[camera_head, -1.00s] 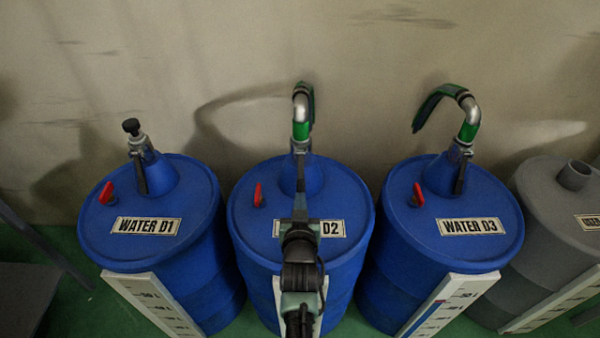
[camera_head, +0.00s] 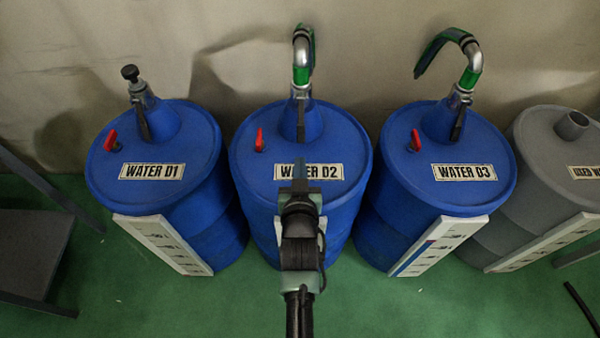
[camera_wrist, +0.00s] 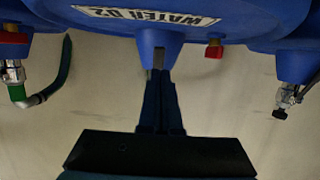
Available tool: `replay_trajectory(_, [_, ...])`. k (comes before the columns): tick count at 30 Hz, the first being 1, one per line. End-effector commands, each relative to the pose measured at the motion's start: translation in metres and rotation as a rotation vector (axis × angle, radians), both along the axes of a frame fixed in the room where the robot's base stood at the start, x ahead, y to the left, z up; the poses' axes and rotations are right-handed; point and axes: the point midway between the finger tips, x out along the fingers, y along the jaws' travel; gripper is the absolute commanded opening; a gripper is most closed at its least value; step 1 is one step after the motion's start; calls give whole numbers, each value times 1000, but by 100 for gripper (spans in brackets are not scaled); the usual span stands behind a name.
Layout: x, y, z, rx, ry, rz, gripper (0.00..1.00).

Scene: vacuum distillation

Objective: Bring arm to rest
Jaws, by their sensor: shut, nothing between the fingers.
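My gripper (camera_head: 299,170) is in the middle of the head view, in front of the blue WATER D2 drum (camera_head: 256,185). Its fingers are together and empty, and their tips overlap the drum's label in the picture. In the wrist view, which is upside down, the closed fingers (camera_wrist: 159,72) point toward the blue funnel neck of this drum. A clear gap to the drum cannot be judged. My forearm runs down to the bottom edge and hides part of the drum's front and its level scale.
Blue drums WATER D1 (camera_head: 155,200) and WATER D3 (camera_head: 440,205) stand on either side, with a grey drum (camera_head: 550,150) at far right. A dark table (camera_head: 35,255) is at left. Green floor (camera_head: 150,305) in front is mostly clear.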

Motion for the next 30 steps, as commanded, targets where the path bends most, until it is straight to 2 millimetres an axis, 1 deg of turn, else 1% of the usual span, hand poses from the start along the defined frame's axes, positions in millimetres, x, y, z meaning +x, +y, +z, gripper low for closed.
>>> replay_trajectory(1, [-11, 0, 5, -1, 2, 0, 0])
replay_trajectory(3, [-22, 0, 8, -1, 2, 0, 0])
replay_trajectory(6, [-35, 0, 11, -1, 2, 0, 0])
replay_trajectory(9, [-44, 0, 13, 0, 1, 0, 0])
replay_trajectory(14, [-51, 0, 15, 0, 0, 0, 0])
replay_trajectory(21, [-51, 0, 15, 0, -1, 0, 0])
replay_trajectory(23, [-47, 0, 22, 1, -13, 0, 0])
replay_trajectory(26, [-33, 1, 54, 3, -66, -1, 0])
replay_trajectory(29, [-13, 1, 113, 6, -159, -3, 0])
replay_trajectory(30, [-6, 2, 142, 8, -204, -3, 0])
